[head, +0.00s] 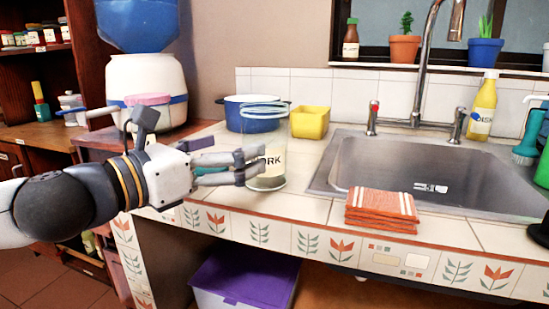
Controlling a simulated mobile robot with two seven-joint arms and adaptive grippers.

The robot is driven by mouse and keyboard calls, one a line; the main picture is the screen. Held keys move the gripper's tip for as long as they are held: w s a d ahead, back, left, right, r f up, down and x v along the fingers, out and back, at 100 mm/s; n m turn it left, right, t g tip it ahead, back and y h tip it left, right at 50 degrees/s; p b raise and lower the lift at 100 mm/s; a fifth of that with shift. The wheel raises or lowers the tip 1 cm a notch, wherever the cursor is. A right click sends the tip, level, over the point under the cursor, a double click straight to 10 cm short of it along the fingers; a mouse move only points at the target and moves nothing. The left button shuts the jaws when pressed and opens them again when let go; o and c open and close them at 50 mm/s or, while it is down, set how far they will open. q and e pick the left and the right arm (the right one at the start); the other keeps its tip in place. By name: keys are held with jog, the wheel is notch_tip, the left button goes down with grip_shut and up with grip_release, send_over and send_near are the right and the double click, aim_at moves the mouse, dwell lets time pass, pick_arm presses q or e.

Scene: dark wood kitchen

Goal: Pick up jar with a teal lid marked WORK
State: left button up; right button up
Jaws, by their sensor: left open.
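The clear jar (272,178) stands upright on the tiled counter, left of the sink and close to the counter's front edge. Its pale label shows the letters ORK; the first letter is hidden behind my fingers. My right gripper is not in view.
A blue pot (238,113) and yellow container (310,122) stand behind the jar. The steel sink (415,168) is to the right, with folded orange cloths (381,208) at its front left. A white dispenser with a blue top (146,76) stands at the left.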

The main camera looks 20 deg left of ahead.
aim_at(264, 137)
pick_arm(q)
jog(key=x, duration=0.8)
jog(key=shift+r, duration=0.1)
jog(key=c, duration=1.7)
